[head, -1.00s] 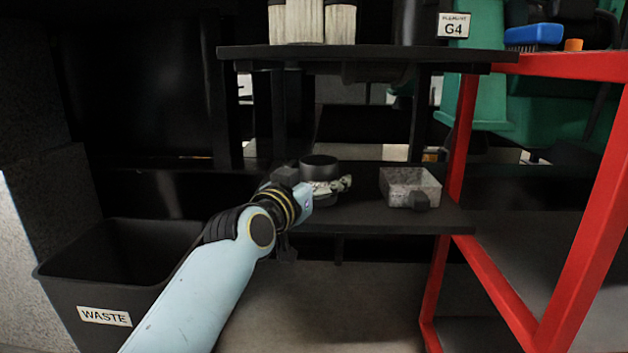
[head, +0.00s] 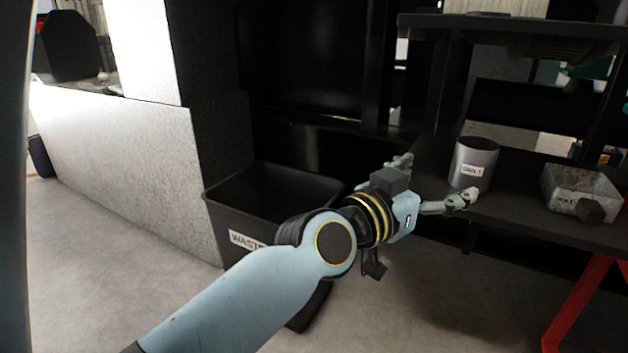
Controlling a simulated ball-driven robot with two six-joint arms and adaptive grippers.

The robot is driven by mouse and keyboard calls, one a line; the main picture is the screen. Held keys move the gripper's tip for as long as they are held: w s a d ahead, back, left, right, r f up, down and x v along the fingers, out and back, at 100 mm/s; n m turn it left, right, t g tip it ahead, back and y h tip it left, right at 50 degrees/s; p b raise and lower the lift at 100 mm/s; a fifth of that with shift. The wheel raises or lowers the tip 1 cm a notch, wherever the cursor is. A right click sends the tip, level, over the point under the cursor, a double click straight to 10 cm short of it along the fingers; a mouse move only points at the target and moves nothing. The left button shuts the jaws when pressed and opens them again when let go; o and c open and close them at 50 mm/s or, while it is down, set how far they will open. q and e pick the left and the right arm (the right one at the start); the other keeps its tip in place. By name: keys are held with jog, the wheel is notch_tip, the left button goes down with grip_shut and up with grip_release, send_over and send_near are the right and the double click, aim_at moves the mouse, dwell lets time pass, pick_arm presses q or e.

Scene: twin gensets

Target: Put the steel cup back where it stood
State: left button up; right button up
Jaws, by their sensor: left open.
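The steel cup (head: 473,163), a grey metal cylinder with a small white label, stands upright on the black lower shelf (head: 520,222). My left gripper (head: 436,184) is open, just left of the cup. One finger reaches in front of the cup's lower left side and the other is farther back. No grip on the cup shows, and I cannot tell whether a finger touches it. My right gripper is not in view.
A grey metal tray (head: 581,187) with a dark block at its front sits right of the cup. A black waste bin (head: 226,222) stands on the floor behind my left arm. An upper shelf (head: 520,24) hangs above. A red frame leg (head: 580,305) is at lower right.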

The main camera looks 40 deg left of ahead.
pick_arm(q)
jog(key=s+a+f+g+y, duration=0.1)
jog(key=s+f+g, duration=0.3)
jog(key=s+f, duration=0.6)
jog(key=s+a+f+g+y, duration=0.1)
jog(key=s+a+f+g, duration=0.2)
jog(key=s+f, duration=0.7)
jog(key=s+g, duration=0.1)
jog(key=s, duration=0.7)
jog(key=shift+s+a, duration=0.2)
jog(key=shift+p, duration=0.3)
